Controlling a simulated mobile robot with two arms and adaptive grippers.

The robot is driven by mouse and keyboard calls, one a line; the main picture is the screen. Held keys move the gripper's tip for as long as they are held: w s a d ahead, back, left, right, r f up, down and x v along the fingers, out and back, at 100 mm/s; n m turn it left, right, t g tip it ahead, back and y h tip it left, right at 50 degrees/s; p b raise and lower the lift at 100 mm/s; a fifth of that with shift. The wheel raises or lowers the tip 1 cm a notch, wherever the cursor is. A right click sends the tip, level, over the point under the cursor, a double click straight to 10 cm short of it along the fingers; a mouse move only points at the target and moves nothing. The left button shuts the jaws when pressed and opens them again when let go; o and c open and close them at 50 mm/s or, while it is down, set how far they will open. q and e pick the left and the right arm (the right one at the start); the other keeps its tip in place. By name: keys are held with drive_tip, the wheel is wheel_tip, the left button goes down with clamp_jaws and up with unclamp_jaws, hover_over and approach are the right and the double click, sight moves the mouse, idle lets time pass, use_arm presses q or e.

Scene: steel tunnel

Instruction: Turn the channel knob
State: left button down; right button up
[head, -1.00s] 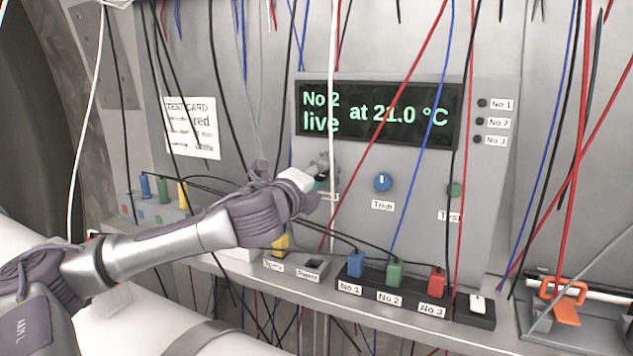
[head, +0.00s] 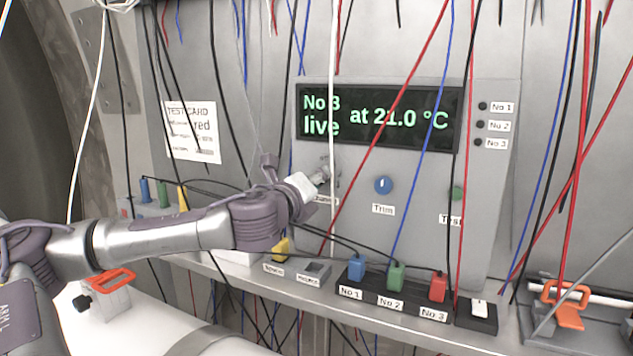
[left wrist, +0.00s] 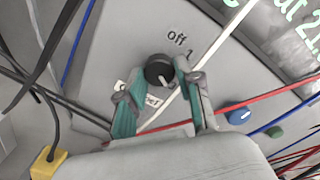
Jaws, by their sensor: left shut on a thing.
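The channel knob (left wrist: 159,70) is a round black knob with a pale pointer line, on the grey panel. "off" and "1" are printed above it in the left wrist view. My left gripper (left wrist: 160,88) is shut on the knob, with one green-padded finger on either side. In the head view my left gripper (head: 322,174) hides the knob. The display (head: 378,116) reads "No 3 live at 21.0 °C". My right gripper is not in view.
A blue Trim knob (head: 383,185) and a green Test button (head: 456,193) sit to the right. A white cable (head: 333,90) hangs close by my left gripper, with red and blue wires across the panel. Blue, green and red plugs (head: 396,275) stand on the shelf below.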

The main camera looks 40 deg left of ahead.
use_arm(q)
drive_tip(key=shift+r, duration=0.15)
drive_tip(key=c, duration=0.8)
unclamp_jaws()
drive_tip(key=shift+o, duration=0.2)
drive_tip(key=v, duration=0.7)
drive_tip(key=shift+s, duration=0.2)
